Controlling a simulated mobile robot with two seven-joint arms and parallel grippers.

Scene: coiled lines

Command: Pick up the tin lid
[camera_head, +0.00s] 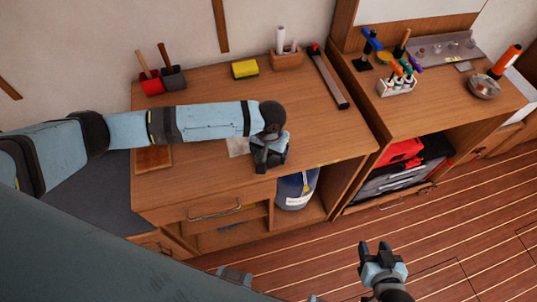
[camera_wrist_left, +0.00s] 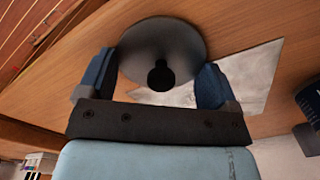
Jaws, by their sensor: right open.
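The tin lid (camera_wrist_left: 160,38) is a dark grey disc with a round black knob, seen in the left wrist view against the wooden worktop. My left gripper (camera_wrist_left: 158,75) is open, with one blue finger on each side of the lid. The knob shows between the fingers. I cannot tell whether the fingers touch the rim. In the head view my left gripper (camera_head: 269,163) is low over the worktop's front part, and the lid cannot be made out there. My right gripper (camera_head: 382,252) is open and empty above the floor, away from the furniture.
A pale sheet (camera_head: 238,147) lies beside my left gripper. A yellow sponge (camera_head: 245,69), a wooden holder (camera_head: 287,61) and red and dark containers (camera_head: 173,78) stand at the worktop's back. A blue tub (camera_head: 296,190) sits on the shelf below. The worktop's middle is mostly clear.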

